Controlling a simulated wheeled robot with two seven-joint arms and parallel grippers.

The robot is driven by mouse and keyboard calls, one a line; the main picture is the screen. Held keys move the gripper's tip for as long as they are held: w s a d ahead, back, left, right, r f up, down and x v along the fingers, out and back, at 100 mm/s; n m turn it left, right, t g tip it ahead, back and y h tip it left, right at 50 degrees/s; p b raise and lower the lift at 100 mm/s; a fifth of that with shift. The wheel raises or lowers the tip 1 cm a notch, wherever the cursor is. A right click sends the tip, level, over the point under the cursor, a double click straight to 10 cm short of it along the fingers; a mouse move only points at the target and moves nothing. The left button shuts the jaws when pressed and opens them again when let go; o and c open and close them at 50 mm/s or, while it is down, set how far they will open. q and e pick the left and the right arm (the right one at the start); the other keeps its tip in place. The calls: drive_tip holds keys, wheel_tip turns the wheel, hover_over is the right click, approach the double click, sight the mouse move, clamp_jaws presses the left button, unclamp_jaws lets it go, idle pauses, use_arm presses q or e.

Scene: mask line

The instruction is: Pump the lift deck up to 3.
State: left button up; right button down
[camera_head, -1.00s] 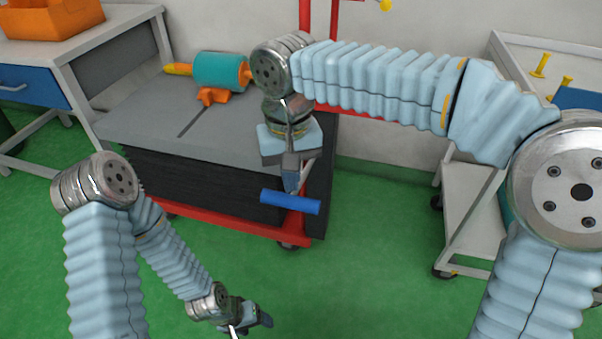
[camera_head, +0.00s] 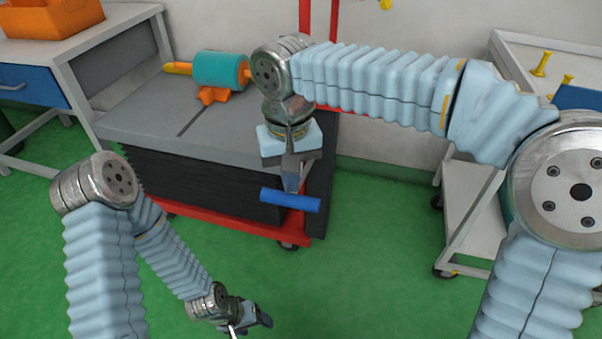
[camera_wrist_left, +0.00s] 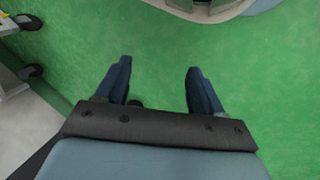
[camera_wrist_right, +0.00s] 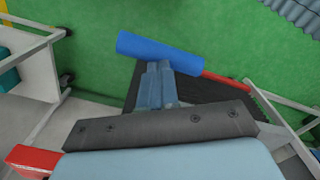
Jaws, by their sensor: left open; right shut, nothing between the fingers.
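The lift deck (camera_head: 150,128) is a grey platform on black bellows (camera_head: 200,185) over a red wheeled base. A blue bar-shaped handle (camera_head: 290,201) stands out at its near right side, and it also shows in the right wrist view (camera_wrist_right: 160,52) on a red rod. My right gripper (camera_head: 291,187) is shut with nothing between its fingers. Its fingertips point down at the middle of the handle, touching or very close to it; I cannot tell which. My left gripper (camera_wrist_left: 158,75) is open and empty, low over the green floor, away from the deck. I see no level marking.
A teal cylinder with orange and yellow parts (camera_head: 222,71) lies on the deck. A red post (camera_head: 334,22) rises behind it. A bench with an orange bin (camera_head: 50,18) is at left; a white cart (camera_head: 465,215) with yellow pegs is at right. The floor in front is clear.

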use_arm(q)
wheel_tip(320, 180, down, 9)
drive_tip(key=a+b, duration=0.2)
drive_tip(key=b, duration=0.6)
drive_tip(key=shift+w+r, duration=0.15)
drive_tip(key=shift+w, duration=0.25)
use_arm(e)
wheel_tip(320, 180, down, 14)
drive_tip(key=shift+w+d, duration=0.15)
drive_tip(key=shift+w, duration=0.25)
drive_tip(key=shift+r, duration=0.1)
drive_tip(key=r+p, duration=0.4)
drive_tip(key=r, duration=0.1)
drive_tip(key=r+p, duration=0.8)
drive_tip(key=r, duration=0.1)
drive_tip(key=shift+s+r, duration=0.3)
drive_tip(key=shift+s, duration=0.1)
use_arm(q)
wheel_tip(320, 180, up, 12)
drive_tip(key=d, duration=0.2)
drive_tip(key=shift+s+d+r, duration=0.15)
drive_tip(key=shift+s, duration=0.25)
use_arm(e)
drive_tip(key=shift+f, duration=0.1)
